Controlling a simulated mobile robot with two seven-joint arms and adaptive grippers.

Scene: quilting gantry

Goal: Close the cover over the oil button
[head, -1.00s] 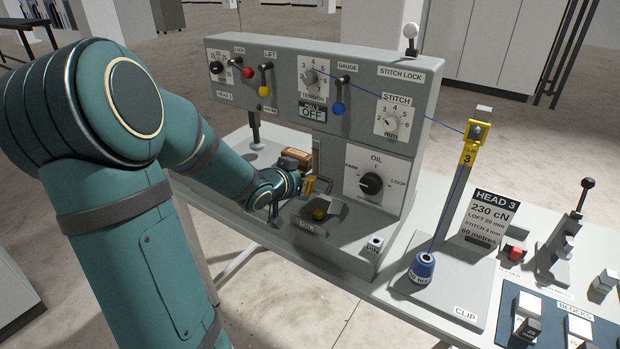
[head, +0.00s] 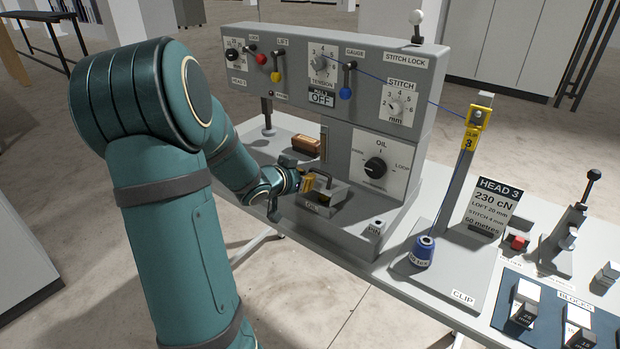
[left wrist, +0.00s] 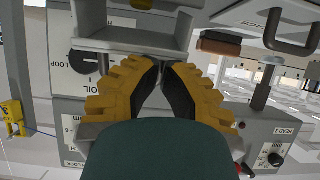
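The oil button housing (head: 338,213), a grey box with a label on its front, stands at the foot of the machine below the OIL dial (head: 375,166). A dark bar handle (head: 322,176) shows at its upper left. The button is not clearly visible, and I cannot tell the cover's exact angle. My left gripper (head: 308,183) is at the left side of the housing, close to the handle; contact is unclear. In the left wrist view its yellow fingers (left wrist: 163,68) come together at the tips with nothing seen between them. My right gripper is out of view.
A brown block (head: 305,144) lies behind the gripper. A PIN post (head: 376,227) stands right of the housing. The clip stand (head: 465,150) with a blue spool (head: 424,250) is further right. A grey piece with a dark handle (left wrist: 295,42) shows in the left wrist view.

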